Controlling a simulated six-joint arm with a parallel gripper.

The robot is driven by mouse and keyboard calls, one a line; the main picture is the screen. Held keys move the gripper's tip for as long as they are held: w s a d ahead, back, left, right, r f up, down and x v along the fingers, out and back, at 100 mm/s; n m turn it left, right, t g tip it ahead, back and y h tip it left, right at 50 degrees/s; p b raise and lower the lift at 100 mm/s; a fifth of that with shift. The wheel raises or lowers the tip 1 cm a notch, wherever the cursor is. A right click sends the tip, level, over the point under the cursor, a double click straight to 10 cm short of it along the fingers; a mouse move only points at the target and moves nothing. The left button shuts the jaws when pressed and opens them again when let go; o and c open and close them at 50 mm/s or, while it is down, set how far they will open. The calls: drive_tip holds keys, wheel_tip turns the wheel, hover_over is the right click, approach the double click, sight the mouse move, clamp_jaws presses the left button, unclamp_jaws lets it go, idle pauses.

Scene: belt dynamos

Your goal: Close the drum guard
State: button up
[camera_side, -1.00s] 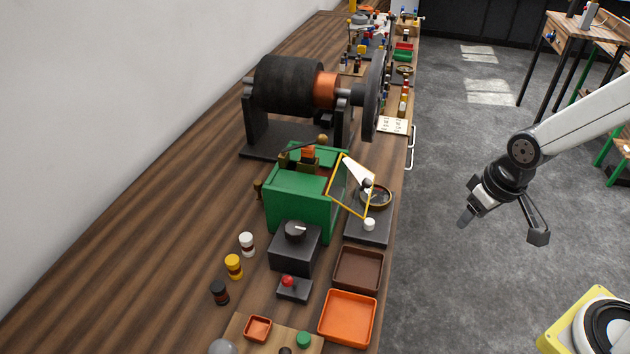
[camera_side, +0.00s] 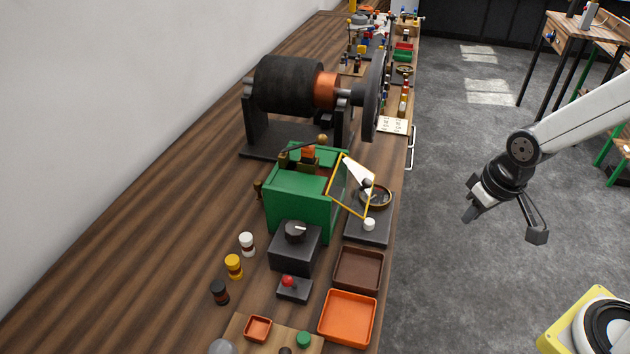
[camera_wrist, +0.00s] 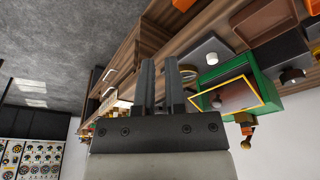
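The drum guard (camera_side: 351,187) is a yellow-framed panel on the right side of the green housing (camera_side: 298,207). It stands swung out and tilted away from the housing, with a white knob (camera_side: 369,224) near its lower corner. In the wrist view the guard (camera_wrist: 230,97) shows at the right, beyond my fingers. My gripper (camera_side: 472,213) hangs over the floor to the right of the bench, well apart from the guard. In the wrist view its two fingers (camera_wrist: 161,88) stand apart with nothing between them.
A black drum machine (camera_side: 290,88) with a large wheel stands behind the housing. A dark control box with a knob (camera_side: 295,245), a brown tray (camera_side: 359,269) and an orange tray (camera_side: 347,318) are in front. The space between my gripper and the bench edge is clear.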

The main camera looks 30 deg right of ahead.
sight(369, 182)
drive_tip(key=shift+w+r+m, duration=0.25)
drive_tip(key=shift+w+m, duration=0.05)
drive_tip(key=shift+w, duration=0.1)
clamp_jaws()
drive_tip(key=w+a+r+m+t+y, duration=0.1)
drive_tip(key=w+a+r+m+y, duration=0.3)
drive_tip(key=w+r+m, duration=0.4)
drive_tip(key=w+r, duration=0.3)
drive_tip(key=shift+w+t, duration=0.3)
drive_tip(key=shift+w, duration=0.05)
drive_tip(key=shift+f, duration=0.1)
drive_tip(key=shift+x, duration=6.8)
drive_tip(key=shift+a, duration=0.15)
